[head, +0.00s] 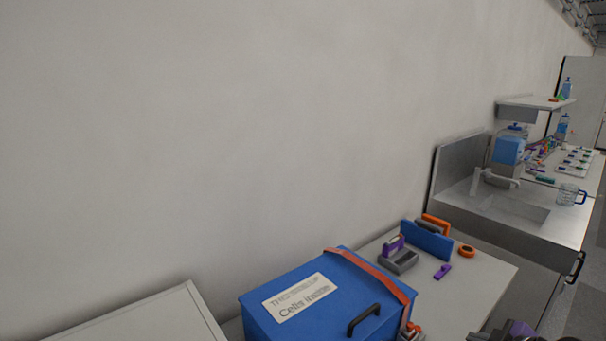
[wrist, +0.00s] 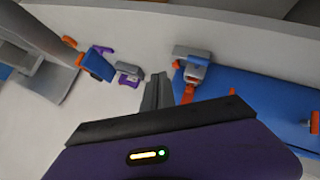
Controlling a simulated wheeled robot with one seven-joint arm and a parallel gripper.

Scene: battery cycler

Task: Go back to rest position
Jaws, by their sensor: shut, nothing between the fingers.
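My gripper (wrist: 159,90) shows in the wrist view with its two grey fingers together and nothing between them. Its purple and black body fills the bottom of that view. A dark and purple part of my arm (head: 510,331) shows at the bottom right edge of the head view. The blue box (head: 275,307) with a "Cells inside" label, a black handle and an orange-red strap stands at the bottom middle of the head view. In the wrist view the box (wrist: 225,87) lies right of my fingers, with a grey latch (wrist: 192,66) near them; I cannot tell the gap.
A grey-purple device (head: 398,257), a blue holder (head: 427,241), an orange ring (head: 467,251) and a purple piece (head: 442,271) lie on the white table (head: 485,278). A sink counter (head: 550,229) stands to the right. A white cabinet (head: 150,316) is at left.

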